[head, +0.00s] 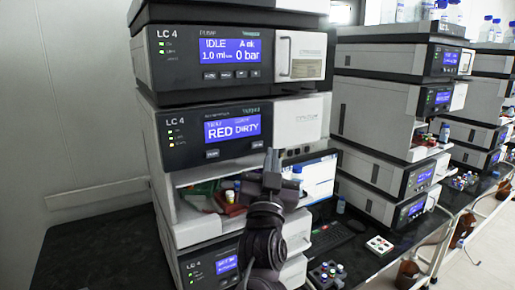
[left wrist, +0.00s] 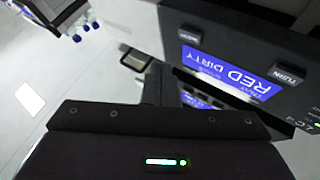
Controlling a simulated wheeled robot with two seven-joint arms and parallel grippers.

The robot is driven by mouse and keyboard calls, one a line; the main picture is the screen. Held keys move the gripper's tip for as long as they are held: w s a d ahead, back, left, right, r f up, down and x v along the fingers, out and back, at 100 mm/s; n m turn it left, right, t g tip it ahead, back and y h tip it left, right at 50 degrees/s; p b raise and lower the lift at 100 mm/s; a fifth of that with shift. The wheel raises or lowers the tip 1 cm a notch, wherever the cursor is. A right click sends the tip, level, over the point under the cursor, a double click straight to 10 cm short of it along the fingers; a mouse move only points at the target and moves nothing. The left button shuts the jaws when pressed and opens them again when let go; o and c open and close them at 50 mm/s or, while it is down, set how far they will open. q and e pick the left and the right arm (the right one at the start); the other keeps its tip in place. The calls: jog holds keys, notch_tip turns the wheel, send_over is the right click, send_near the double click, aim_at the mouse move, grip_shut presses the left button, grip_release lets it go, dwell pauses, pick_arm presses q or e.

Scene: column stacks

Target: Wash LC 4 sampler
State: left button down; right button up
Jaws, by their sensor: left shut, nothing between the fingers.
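The LC 4 sampler (head: 150,140) is the second module down in the nearest stack. Its blue screen (head: 232,128) reads RED DIRTY, with two dark buttons below it, left (head: 212,154) and right (head: 257,145). My left gripper (head: 272,158) is shut and empty, just below and right of the right button; I cannot tell whether it touches the front. In the left wrist view the screen (left wrist: 232,75) appears upside down, with one button (left wrist: 188,35) and another marked TURN (left wrist: 288,75). My right gripper is not in view.
The LC 4 pump (head: 235,55) above reads IDLE. An open bay below the sampler holds a red tray (head: 230,208) with vials. More stacks (head: 400,110) stand further right.

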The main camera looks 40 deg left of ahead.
aim_at(257, 145)
pick_arm(q)
jog(key=a, duration=0.1)
jog(key=w+a, duration=0.1)
jog(key=shift+w+a, duration=0.1)
jog(key=shift+a, duration=0.3)
dwell(0.5)
dwell(1.2)
jog(key=shift+w+a, duration=0.15)
jog(key=shift+a, duration=0.25)
jog(key=shift+w+a, duration=0.15)
jog(key=shift+a, duration=0.2)
dwell(0.7)
jog(key=shift+d, duration=0.15)
jog(key=shift+s+d, duration=0.35)
jog(key=shift+d, duration=0.25)
